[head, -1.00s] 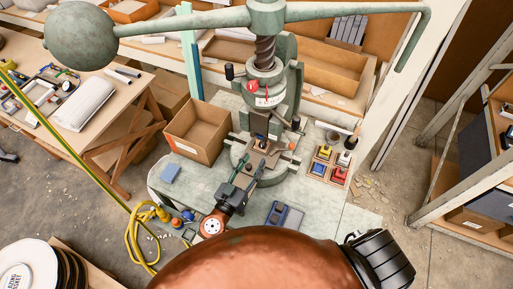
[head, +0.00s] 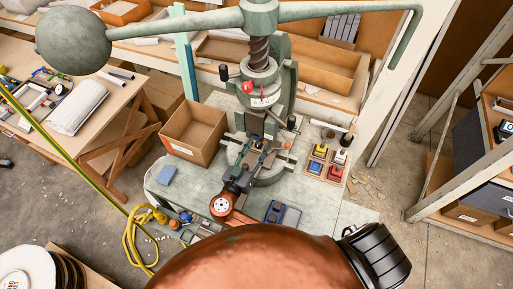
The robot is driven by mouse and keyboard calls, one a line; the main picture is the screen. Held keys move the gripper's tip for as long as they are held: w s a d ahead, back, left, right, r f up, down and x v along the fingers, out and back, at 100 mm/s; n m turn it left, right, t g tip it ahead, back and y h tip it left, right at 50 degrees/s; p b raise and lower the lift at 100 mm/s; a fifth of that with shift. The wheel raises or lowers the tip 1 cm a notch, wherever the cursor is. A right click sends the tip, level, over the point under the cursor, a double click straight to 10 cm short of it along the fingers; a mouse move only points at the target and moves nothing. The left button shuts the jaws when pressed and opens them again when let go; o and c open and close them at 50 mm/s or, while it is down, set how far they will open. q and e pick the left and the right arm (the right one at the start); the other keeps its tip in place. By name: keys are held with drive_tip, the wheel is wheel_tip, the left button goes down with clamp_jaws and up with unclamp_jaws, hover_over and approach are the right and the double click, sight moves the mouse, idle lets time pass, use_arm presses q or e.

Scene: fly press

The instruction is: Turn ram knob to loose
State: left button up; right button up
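The green fly press (head: 285,75) stands on the bench with its screw and long weighted arm at the top. A red knob (head: 247,87) sits on the press's round collar, beside a white marked plate (head: 264,101). Black knobs stick out at the press's upper left (head: 223,72) and lower right (head: 291,121); I cannot tell which knob is the ram knob. My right gripper (head: 257,153) is in front of the press's lower part, below the red knob and apart from it. Its fingers look spread, with nothing clearly held. My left gripper is not in view.
An open cardboard box (head: 193,134) stands left of the press. A tray (head: 326,163) with coloured blocks is to its right. The weighted arm's ball (head: 74,41) hangs at upper left.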

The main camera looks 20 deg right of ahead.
clamp_jaws()
idle(0.3)
idle(0.3)
drive_tip(key=n, duration=0.3)
drive_tip(key=n+p, duration=0.1)
drive_tip(key=n, duration=0.2)
drive_tip(key=shift+n, duration=0.4)
drive_tip(key=n+p, duration=0.2)
drive_tip(key=n, duration=0.3)
drive_tip(key=shift+r+n+t, duration=0.15)
drive_tip(key=shift+n+t, duration=0.15)
drive_tip(key=n+p, duration=0.3)
drive_tip(key=n, duration=0.3)
